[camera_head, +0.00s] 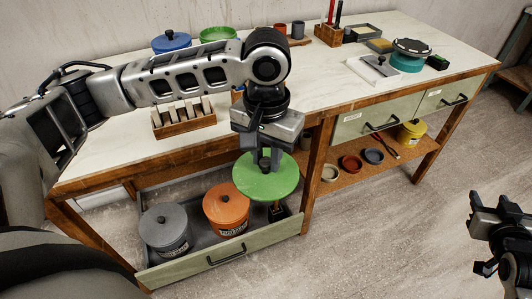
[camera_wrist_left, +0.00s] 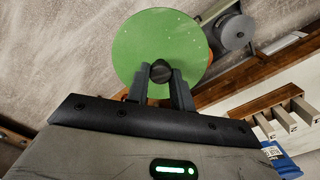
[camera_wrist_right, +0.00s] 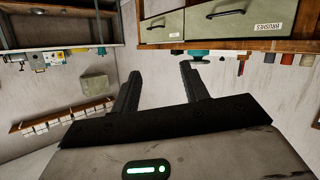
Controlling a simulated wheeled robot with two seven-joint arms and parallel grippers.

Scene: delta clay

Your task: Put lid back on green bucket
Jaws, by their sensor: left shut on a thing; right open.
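The green lid (camera_head: 265,180) is a flat disc held by its dark knob in my left gripper (camera_head: 264,158), over the right end of the open drawer. In the left wrist view the same lid (camera_wrist_left: 150,45) hides much of what is beyond it. A green round container (camera_head: 218,34), apparently the green bucket, stands at the back of the worktop. Its top shows a green rim with a paler inside, and my left arm hides its lower part. My right gripper (camera_head: 492,222) is open and empty over the floor at the far right.
The open drawer (camera_head: 215,262) holds a grey bucket (camera_head: 165,230) and an orange bucket (camera_head: 227,213), both lidded. A blue-lidded bucket (camera_head: 171,41) is beside the green one. A wooden rack (camera_head: 184,119) stands near the worktop's front. A yellow bucket (camera_head: 411,132) sits on the lower shelf.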

